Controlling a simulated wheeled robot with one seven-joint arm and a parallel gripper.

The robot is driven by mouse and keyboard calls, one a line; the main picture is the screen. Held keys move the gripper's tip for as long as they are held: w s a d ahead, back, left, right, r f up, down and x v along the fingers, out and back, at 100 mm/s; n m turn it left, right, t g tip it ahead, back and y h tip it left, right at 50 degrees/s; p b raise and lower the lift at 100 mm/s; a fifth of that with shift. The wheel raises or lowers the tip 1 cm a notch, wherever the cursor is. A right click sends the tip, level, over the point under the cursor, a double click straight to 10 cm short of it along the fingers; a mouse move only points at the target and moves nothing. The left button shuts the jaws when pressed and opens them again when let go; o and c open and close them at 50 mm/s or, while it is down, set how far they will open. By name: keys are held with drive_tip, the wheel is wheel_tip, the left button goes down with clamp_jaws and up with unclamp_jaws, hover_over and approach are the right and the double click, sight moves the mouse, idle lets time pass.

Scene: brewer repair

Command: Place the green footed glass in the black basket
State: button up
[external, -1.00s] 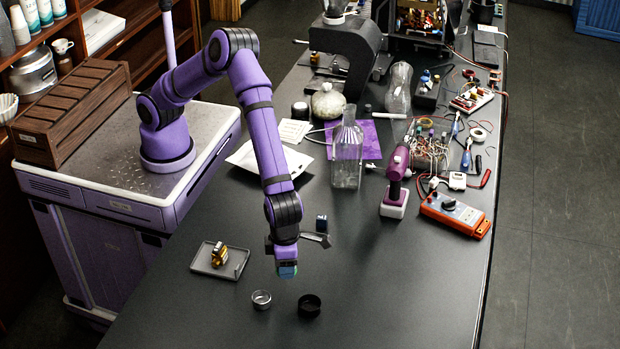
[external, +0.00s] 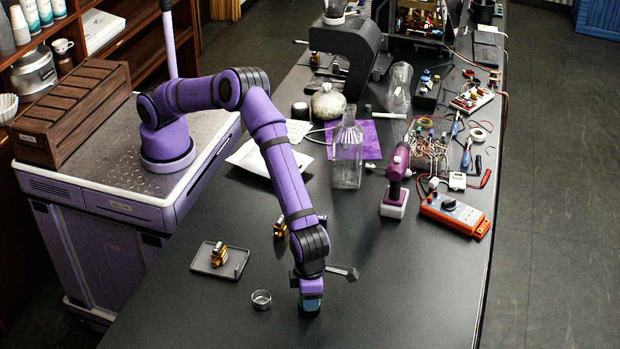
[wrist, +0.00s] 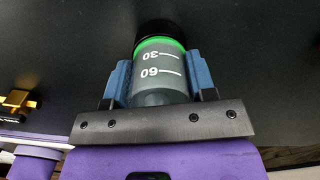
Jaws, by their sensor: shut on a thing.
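The green footed glass (wrist: 158,75) is clear grey with a green ring and white 30 and 60 marks. It stands between the two blue fingers of my gripper (wrist: 160,80) in the wrist view, which are shut on it. The black basket (wrist: 157,27) shows as a dark round rim just beyond the green ring. I cannot tell whether the glass's end is inside the basket or just above it. In the external view my gripper (external: 311,301) points down over the basket's place and mostly hides both basket and glass.
A small silver cup (external: 261,300) stands just left of my gripper. A grey tray (external: 232,272) with a brass piece lies farther left. Another brass piece (external: 280,230) is behind the arm. A clear bottle (external: 347,165) and a purple drill (external: 395,180) stand farther back. The front right table is clear.

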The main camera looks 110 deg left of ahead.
drive_tip(key=shift+f, duration=0.1)
drive_tip(key=o, duration=0.9)
drive_tip(key=shift+o, duration=0.2)
wheel_tip(320, 180, up, 12)
drive_tip(key=r, duration=0.1)
drive_tip(key=s+a+r+n+t, duration=0.1)
drive_tip(key=s+a+r+n, duration=0.6)
drive_tip(key=a+r, duration=0.5)
drive_tip(key=s+a+r+n+t, duration=0.2)
drive_tip(key=s+a+r+n, duration=0.5)
drive_tip(key=a+r, duration=0.5)
drive_tip(key=s+a+r+n, duration=0.2)
drive_tip(key=s+a+n, duration=0.6)
drive_tip(key=s+a, duration=0.45)
drive_tip(key=s+a+f+n+t, duration=0.1)
drive_tip(key=s+a+f+n, duration=0.1)
drive_tip(key=s, duration=0.6)
drive_tip(key=s+a+f+n+t, duration=0.1)
drive_tip(key=s+a+f+n, duration=0.2)
drive_tip(key=s+a+n, duration=0.2)
drive_tip(key=shift+s+n, duration=1.2)
drive_tip(key=shift+s, duration=0.6)
